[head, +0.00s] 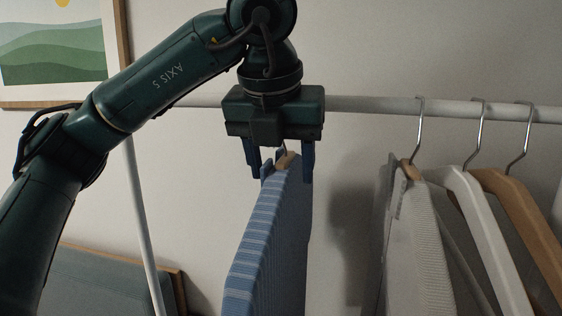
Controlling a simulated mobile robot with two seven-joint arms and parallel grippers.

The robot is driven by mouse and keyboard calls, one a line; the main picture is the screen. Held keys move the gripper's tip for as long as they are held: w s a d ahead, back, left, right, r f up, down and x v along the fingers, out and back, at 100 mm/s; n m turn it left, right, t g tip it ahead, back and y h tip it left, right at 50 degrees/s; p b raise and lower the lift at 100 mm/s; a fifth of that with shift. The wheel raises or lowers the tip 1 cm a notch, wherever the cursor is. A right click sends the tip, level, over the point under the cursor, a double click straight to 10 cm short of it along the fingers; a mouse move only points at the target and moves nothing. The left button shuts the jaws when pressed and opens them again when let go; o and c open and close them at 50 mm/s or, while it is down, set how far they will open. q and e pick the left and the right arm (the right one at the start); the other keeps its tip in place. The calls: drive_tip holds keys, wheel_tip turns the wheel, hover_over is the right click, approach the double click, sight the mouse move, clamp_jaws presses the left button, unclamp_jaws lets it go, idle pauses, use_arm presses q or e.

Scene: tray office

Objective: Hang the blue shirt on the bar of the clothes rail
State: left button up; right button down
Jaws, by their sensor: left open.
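My left gripper (280,165) is open, with one finger on each side of the hanger top and a gap to the right finger. The white bar of the clothes rail (370,104) runs across the view, behind the gripper. The gripper body hides most of the hanger's hook, so I cannot tell from this view whether it sits over the bar. My right gripper is not in view.
To the right, a grey-beige garment (415,240) on a hanger, a white hanger (490,235) and a wooden hanger (525,215) hang from the bar. The rail's white post (143,220) stands at left. A framed picture (55,50) is on the wall.

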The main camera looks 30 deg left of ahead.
use_arm(q)
drive_tip(key=p+v, duration=0.2)
drive_tip(key=v, duration=1.1)
